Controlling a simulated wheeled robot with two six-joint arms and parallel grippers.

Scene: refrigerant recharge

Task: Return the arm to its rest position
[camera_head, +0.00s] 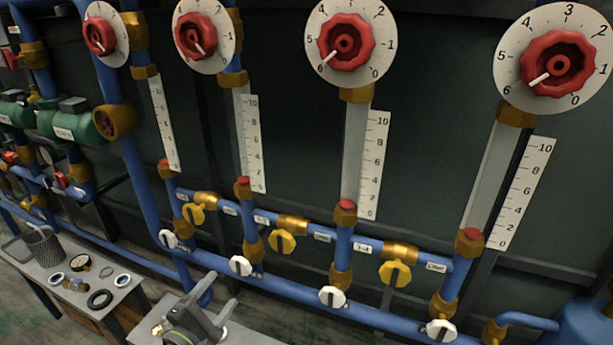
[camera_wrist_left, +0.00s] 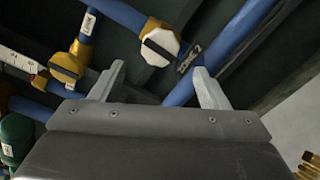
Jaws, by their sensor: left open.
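My left gripper (camera_head: 219,291) is low in the head view, left of centre, in front of the lower blue pipe. Its two fingers are apart and nothing is between them. The left wrist view shows the same open fingers (camera_wrist_left: 160,74) at either side. A white valve handle (camera_wrist_left: 160,45) on a blue pipe lies beyond the fingers, with a visible gap. A yellow valve handle (camera_wrist_left: 66,65) is to its left. My right gripper is in neither view.
Several red knobs on white dials (camera_head: 345,42) top the columns with scales. Yellow valves (camera_head: 395,272) and white valves (camera_head: 332,296) line the blue pipes. A bench (camera_head: 50,271) with a mesh cup (camera_head: 45,247) and rings is at lower left. A blue tank (camera_head: 588,325) is at lower right.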

